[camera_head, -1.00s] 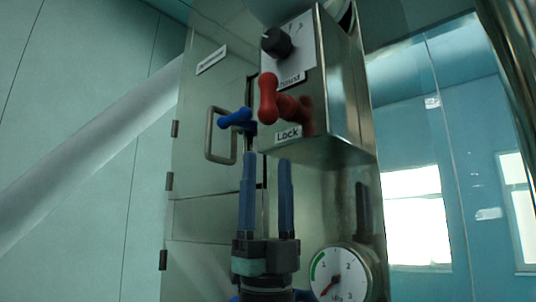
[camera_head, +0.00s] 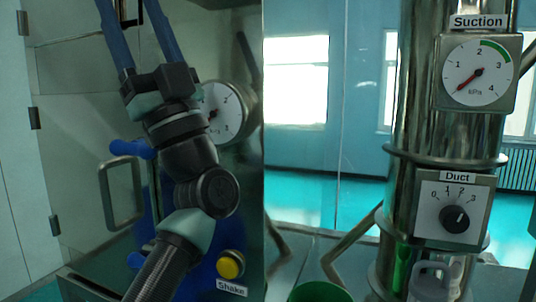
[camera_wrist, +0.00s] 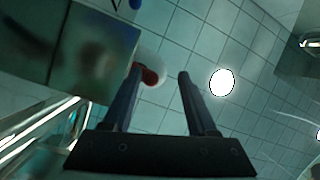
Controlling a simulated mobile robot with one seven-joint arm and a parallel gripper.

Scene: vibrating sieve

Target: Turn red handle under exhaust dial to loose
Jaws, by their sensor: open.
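The red handle (camera_wrist: 151,77) shows in the wrist view as a small red knob, with the metal box (camera_wrist: 85,50) to its left. It lies close to the inner side of my gripper's left finger; I cannot tell whether they touch. My gripper (camera_wrist: 160,72) is open, with a wide gap between its two dark fingers. In the head view my gripper (camera_head: 140,40) points upward and its fingertips are cut off by the top edge. The red handle, the exhaust dial and its label are out of the head view.
A pressure gauge (camera_head: 228,112) sits behind my gripper on the cabinet. A blue handle (camera_head: 131,149), a metal door handle (camera_head: 108,195) and a yellow button (camera_head: 230,264) labelled Shake are lower. At right are the Suction gauge (camera_head: 478,72) and the Duct dial (camera_head: 455,218).

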